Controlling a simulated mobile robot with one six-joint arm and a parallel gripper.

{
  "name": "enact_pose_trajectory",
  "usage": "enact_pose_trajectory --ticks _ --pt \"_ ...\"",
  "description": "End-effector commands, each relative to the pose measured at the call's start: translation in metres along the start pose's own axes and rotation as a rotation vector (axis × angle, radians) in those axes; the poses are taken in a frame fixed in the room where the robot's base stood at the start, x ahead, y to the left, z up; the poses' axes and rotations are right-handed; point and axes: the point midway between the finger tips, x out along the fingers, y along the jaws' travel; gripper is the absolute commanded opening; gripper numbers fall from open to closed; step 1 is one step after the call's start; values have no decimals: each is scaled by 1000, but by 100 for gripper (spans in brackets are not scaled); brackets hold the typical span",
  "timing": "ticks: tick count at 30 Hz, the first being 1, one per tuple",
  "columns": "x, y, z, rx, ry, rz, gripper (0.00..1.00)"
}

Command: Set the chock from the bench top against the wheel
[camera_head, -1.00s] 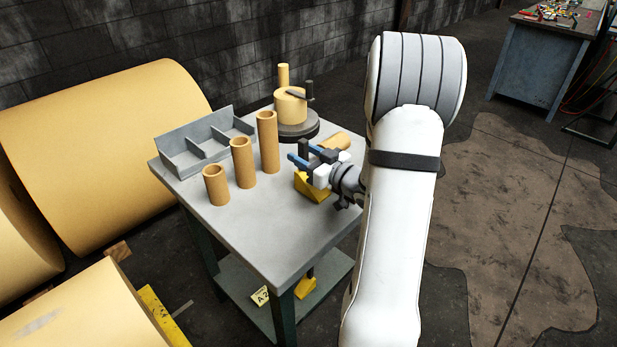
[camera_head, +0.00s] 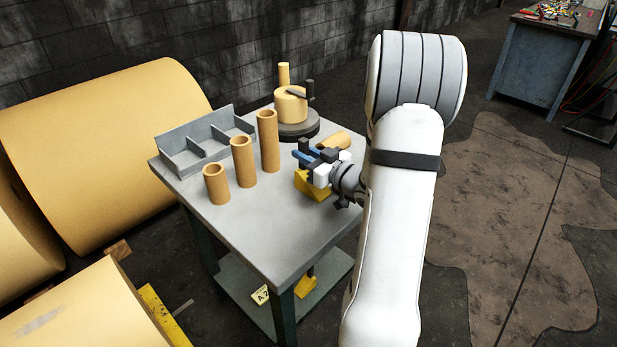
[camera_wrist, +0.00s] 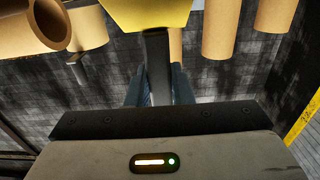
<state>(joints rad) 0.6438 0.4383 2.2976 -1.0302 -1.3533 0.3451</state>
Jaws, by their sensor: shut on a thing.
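The yellow chock (camera_head: 312,187) is at the right side of the bench top (camera_head: 258,228), below my gripper (camera_head: 309,159). In the wrist view the chock (camera_wrist: 146,14) shows at the top edge with a dark upright handle (camera_wrist: 157,62) between the blue fingers. My gripper is shut on this handle. The chock appears to rest on the bench; its underside is hidden. I cannot make out a wheel in either view.
Three cardboard tubes (camera_head: 242,163), a grey divided tray (camera_head: 206,145) and a round dark stand (camera_head: 297,130) occupy the bench. Another tube (camera_head: 335,141) lies behind my gripper. A second yellow piece (camera_head: 304,284) is on the lower shelf. Large rolls (camera_head: 105,150) lie left.

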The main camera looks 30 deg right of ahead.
Motion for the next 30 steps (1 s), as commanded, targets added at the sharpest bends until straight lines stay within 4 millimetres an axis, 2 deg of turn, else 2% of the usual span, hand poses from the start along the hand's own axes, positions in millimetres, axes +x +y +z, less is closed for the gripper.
enact_pose_trajectory --ticks 10,13,17,24,30 --pt "0 0 -1 -1 1 1 0" --pt "0 0 -8 -3 2 0 0" --pt "0 0 -29 -7 5 1 0" --pt "0 0 -77 -6 4 1 0" --pt "0 0 -98 -3 2 1 0"
